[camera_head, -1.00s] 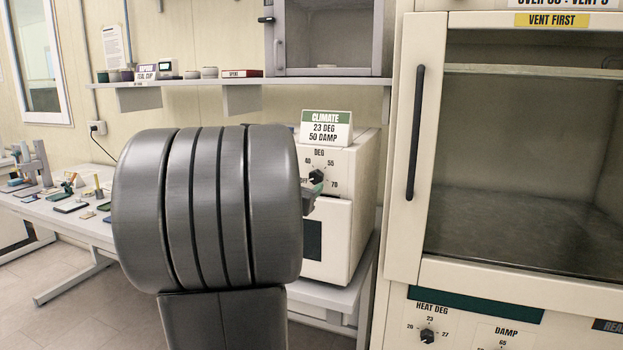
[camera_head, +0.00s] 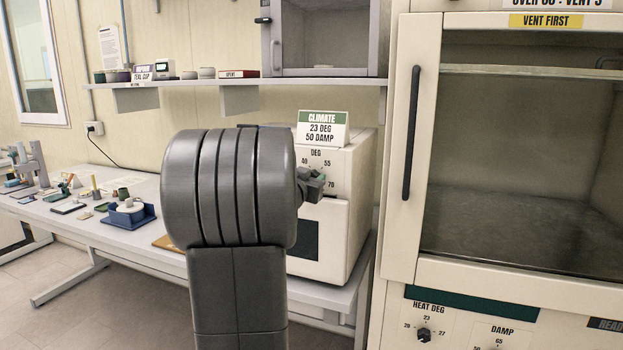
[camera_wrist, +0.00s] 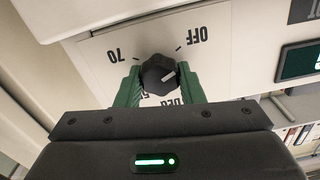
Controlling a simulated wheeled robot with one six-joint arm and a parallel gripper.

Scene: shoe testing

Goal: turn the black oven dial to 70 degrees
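The black oven dial (camera_wrist: 158,74) is on the white front panel of the oven (camera_head: 345,215). The wrist view shows the panel upside down, with OFF at upper right and 70 at upper left. The dial's white mark points right and slightly up, below OFF. My gripper (camera_wrist: 159,84) has its green fingers on either side of the dial, very close to it. They look open, but contact is hard to tell. In the head view my gripper (camera_head: 312,185) is at the dial and hides it.
A CLIMATE sign (camera_head: 323,128) reading 23 DEG, 50 DAMP stands on the oven. A shelf (camera_head: 190,82) runs above. A large cabinet (camera_head: 400,230) with its own HEAT DEG dial (camera_head: 424,335) stands at right. The bench (camera_head: 100,225) at left holds several small items.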

